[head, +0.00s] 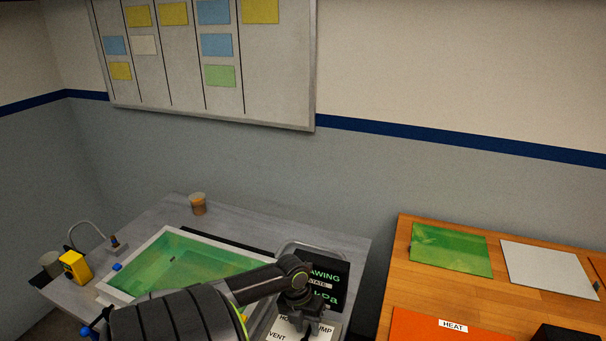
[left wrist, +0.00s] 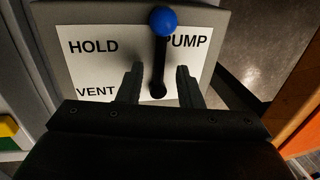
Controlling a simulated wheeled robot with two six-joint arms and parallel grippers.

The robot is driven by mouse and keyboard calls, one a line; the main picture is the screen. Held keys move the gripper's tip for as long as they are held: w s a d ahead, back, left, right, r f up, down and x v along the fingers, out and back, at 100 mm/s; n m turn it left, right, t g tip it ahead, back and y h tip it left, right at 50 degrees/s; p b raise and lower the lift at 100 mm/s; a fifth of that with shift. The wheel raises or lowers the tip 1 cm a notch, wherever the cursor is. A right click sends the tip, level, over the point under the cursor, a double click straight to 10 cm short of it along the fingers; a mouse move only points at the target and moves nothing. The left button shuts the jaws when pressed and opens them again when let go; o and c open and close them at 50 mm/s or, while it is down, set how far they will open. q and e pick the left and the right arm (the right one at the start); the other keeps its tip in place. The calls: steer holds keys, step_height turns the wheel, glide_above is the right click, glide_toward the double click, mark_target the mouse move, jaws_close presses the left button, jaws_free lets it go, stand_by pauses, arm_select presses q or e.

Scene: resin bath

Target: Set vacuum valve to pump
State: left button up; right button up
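The vacuum valve shows in the left wrist view as a pale plate (left wrist: 92,68) marked HOLD, PUMP and VENT. Its black lever has a blue ball knob (left wrist: 163,20). The lever points up the picture, with the knob at the left edge of the word PUMP. My left gripper (left wrist: 160,75) is open, one finger on each side of the lever, with visible gaps. In the head view my left gripper (head: 297,318) is over the valve plate (head: 280,328) and hides much of it. My right gripper is not in view.
A black display (head: 330,279) reading DRAWING stands behind the valve. A cup (head: 198,204) and yellow device (head: 75,266) stand on the grey table. A wooden table (head: 398,262) with an orange HEAT mat (head: 420,328) is right.

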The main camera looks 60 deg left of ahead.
arm_select(q)
steer(key=shift+a+r, duration=0.2)
steer(key=shift+r, duration=0.25)
step_height(320, 180, up, 16)
steer(key=s+a+p, duration=0.1)
steer(key=s+a, duration=0.1)
steer(key=shift+a, duration=0.15)
